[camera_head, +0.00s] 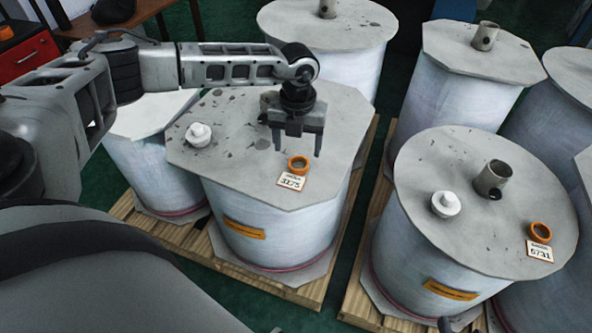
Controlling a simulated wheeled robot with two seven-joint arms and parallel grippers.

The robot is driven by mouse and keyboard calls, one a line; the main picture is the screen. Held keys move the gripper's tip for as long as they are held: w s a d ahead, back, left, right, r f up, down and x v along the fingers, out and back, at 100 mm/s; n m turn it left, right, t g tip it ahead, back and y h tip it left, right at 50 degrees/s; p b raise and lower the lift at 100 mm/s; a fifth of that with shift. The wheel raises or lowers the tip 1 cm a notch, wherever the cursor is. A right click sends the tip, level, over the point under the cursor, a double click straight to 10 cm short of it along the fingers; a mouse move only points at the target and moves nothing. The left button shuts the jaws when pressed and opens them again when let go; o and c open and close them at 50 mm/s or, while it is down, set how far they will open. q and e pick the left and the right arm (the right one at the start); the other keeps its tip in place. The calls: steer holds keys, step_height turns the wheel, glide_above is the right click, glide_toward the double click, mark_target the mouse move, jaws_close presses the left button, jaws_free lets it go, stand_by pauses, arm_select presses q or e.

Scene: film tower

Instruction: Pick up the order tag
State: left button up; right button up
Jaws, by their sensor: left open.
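Two white tags with orange rings lie on film rolls. One order tag (291,181), printed with what looks like 3175, lies near the front edge of the middle roll's grey top (232,169). Its orange ring (298,164) is at its upper edge. The other tag (540,251), reading about 5731, lies with its ring (541,231) at the right edge of the right roll's top (430,165). My left gripper (298,143) points down above the middle roll, just behind the nearer ring. Its fingers are apart with nothing between them.
White knobbed pieces stand on the middle roll (198,134) and right roll (446,203). A metal core stub (492,179) rises from the right roll. More rolls stand behind. Wooden pallets (300,292) lie below, with a narrow green floor gap between them.

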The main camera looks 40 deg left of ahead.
mark_target(299, 169)
arm_select(q)
steer(key=f, duration=0.5)
steer(key=shift+d, duration=0.2)
steer(key=c, duration=1)
steer(key=shift+c, duration=0.2)
steer(key=shift+r, duration=0.1)
